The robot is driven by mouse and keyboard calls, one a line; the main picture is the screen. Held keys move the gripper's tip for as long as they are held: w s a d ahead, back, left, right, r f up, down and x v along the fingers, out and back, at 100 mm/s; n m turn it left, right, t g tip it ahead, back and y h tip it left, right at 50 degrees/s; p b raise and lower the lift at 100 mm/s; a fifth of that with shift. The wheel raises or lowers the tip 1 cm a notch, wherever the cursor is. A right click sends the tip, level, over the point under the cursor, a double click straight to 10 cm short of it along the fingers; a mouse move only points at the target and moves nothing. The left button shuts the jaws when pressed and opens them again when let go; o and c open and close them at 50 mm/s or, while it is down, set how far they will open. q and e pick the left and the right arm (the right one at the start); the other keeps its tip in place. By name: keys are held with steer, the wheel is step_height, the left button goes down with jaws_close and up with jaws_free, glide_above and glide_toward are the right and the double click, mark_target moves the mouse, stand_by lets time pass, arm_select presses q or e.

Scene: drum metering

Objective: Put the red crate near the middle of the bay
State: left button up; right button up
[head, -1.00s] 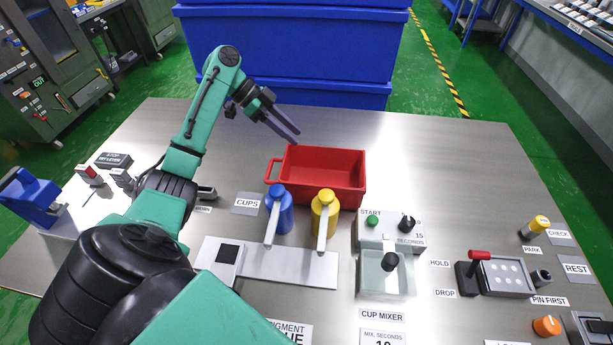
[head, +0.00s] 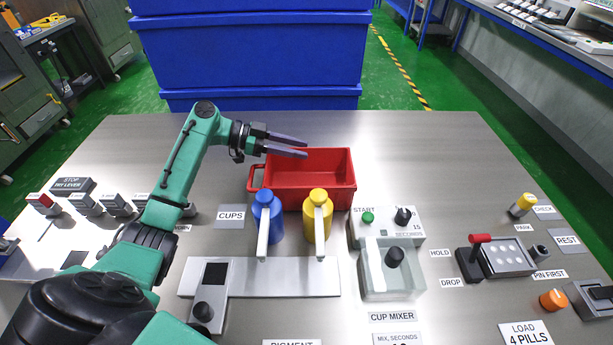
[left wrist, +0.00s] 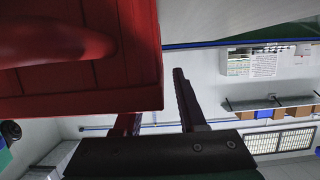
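The red crate (head: 335,200) stands upright on the steel table, behind the blue and yellow pump bottles. Its handle (head: 256,178) sticks out on the left side. My left gripper (head: 305,148) is at the crate's back left, fingers apart and pointing right over the back rim. In the left wrist view the crate (left wrist: 80,90) fills the upper left. One finger lies past its edge with a gap, and the other is partly hidden by the crate, so contact cannot be told. My right gripper is not in view. No marked bay is clearly seen.
The blue pump bottle (head: 267,215) and yellow pump bottle (head: 318,215) stand close in front of the crate. The cup mixer (head: 390,270) is at front right. Large blue bins (head: 250,50) stand behind the table. Table right of the crate is clear.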

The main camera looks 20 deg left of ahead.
arm_select(q)
steer(key=shift+w+d+f, duration=0.2)
steer(key=shift+w+d, duration=0.05)
steer(key=shift+d, duration=0.15)
jaws_close()
stand_by(1.1)
